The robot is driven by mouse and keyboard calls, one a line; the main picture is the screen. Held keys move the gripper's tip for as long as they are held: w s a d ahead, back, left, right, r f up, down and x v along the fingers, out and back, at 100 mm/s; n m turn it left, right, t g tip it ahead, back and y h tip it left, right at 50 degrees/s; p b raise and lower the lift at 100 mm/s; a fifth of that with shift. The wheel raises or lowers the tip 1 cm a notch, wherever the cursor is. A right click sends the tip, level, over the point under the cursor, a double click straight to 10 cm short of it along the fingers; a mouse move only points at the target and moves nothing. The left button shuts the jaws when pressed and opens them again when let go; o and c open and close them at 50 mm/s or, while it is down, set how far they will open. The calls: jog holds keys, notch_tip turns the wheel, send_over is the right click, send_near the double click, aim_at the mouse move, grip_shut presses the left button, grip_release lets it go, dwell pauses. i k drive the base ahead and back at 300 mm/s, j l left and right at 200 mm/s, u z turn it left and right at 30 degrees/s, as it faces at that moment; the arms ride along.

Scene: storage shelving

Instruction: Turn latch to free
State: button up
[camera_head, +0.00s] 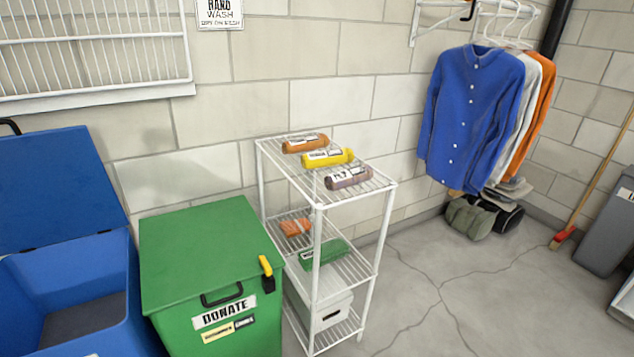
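A green bin (205,245) labelled DONATE stands at the lower left with its lid down. A small yellow and black latch (266,267) sits upright at the right of the bin's front, at the lid's edge. A black handle (222,296) is on the bin's front to the left of the latch. Whether the latch is locked or free I cannot tell. My gripper is not in this view.
A blue bin (131,290) with its lid raised stands left of the green bin. A white wire shelf (316,204) with bottles stands close on its right. Shirts (468,110) hang at the back right.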

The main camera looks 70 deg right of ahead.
aim_at(263, 260)
jog(key=z, duration=1.3)
